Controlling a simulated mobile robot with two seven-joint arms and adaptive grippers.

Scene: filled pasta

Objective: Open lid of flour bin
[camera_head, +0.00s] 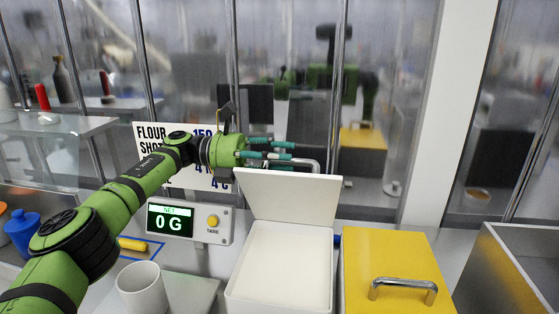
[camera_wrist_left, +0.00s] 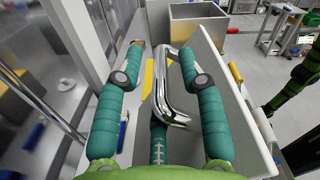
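The white flour bin (camera_head: 278,267) stands at the lower middle of the head view, with white contents inside. Its white lid (camera_head: 287,195) is raised and stands tilted up at the bin's back edge. The metal lid handle (camera_wrist_left: 172,88) shows in the wrist view and is on the lid's far side. My left gripper (camera_head: 283,150) is behind the lid's top edge. In the wrist view its green fingers (camera_wrist_left: 160,62) are spread, with the handle between them; I see no clear grip on it. My right gripper is not in view.
A bin with a yellow lid (camera_head: 393,269) and metal handle stands right of the flour bin. A scale display (camera_head: 175,222) reads 0 G. A white cup (camera_head: 143,288) stands left. A metal container (camera_head: 512,265) is far right. A glass wall (camera_head: 290,60) rises behind.

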